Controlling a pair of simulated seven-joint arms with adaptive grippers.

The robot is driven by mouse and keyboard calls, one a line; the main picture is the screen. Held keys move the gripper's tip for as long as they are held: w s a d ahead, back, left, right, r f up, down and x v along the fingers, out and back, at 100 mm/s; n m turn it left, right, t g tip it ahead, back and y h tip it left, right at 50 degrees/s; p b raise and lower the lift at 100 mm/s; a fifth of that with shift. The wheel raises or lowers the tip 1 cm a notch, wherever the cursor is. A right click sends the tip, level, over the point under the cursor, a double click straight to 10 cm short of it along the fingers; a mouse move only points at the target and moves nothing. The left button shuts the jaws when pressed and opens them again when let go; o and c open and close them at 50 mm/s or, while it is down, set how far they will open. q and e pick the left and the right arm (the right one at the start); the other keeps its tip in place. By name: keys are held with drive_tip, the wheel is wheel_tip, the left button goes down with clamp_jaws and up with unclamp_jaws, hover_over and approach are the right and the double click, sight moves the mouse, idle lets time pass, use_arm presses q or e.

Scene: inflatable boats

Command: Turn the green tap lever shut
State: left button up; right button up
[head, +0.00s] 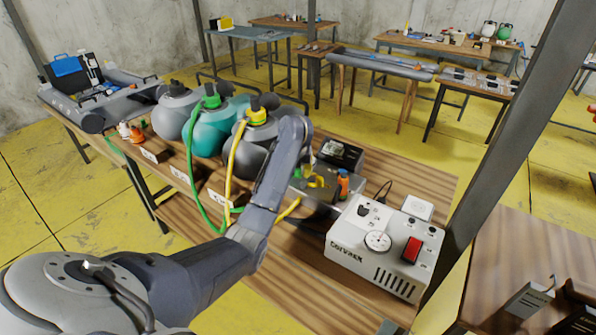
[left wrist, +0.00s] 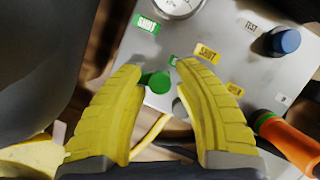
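The green tap lever (left wrist: 153,82) shows its green end between my left fingertips in the left wrist view. It stands on a grey panel (left wrist: 265,88) with a green SHUT label (left wrist: 145,24) above it and a yellow SHUT label (left wrist: 207,53) to its right. My left gripper (left wrist: 160,70) is open, its two yellow fingers on either side of the lever; I cannot tell whether either touches. In the head view the left gripper (head: 317,182) is low over the panel, and the lever cannot be made out there. My right gripper is not in view.
A blue knob (left wrist: 285,41) and an orange-handled object (left wrist: 290,142) are to the right on or beside the panel. In the head view, a white gauge box (head: 350,250) is close to the right. Grey and teal bottles (head: 222,130) with green and yellow hoses stand to the left.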

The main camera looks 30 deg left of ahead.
use_arm(q)
drive_tip(key=shift+f, duration=0.1)
drive_tip(key=shift+c, duration=0.4)
clamp_jaws()
drive_tip(key=shift+w, duration=0.1)
drive_tip(key=n, duration=0.1)
drive_tip(key=w+n+y, duration=0.1)
drive_tip(key=shift+a+n+g, duration=0.25)
drive_tip(key=shift+n+g, duration=0.05)
drive_tip(key=shift+n, duration=0.1)
drive_tip(key=n, duration=0.1)
drive_tip(key=w+a+n, duration=0.1)
drive_tip(key=shift+n+g+y, duration=0.3)
drive_tip(key=shift+n+g, duration=0.1)
drive_tip(key=n, duration=0.1)
drive_tip(key=a+n+g, duration=0.1)
drive_tip(key=n, duration=0.2)
drive_tip(key=shift+w+a+y, duration=0.3)
drive_tip(key=shift+a, duration=0.1)
drive_tip(key=shift+a+n+g, duration=0.55)
drive_tip(key=shift+n+g, duration=0.05)
drive_tip(key=shift+n, duration=0.6)
drive_tip(key=shift+a, duration=0.15)
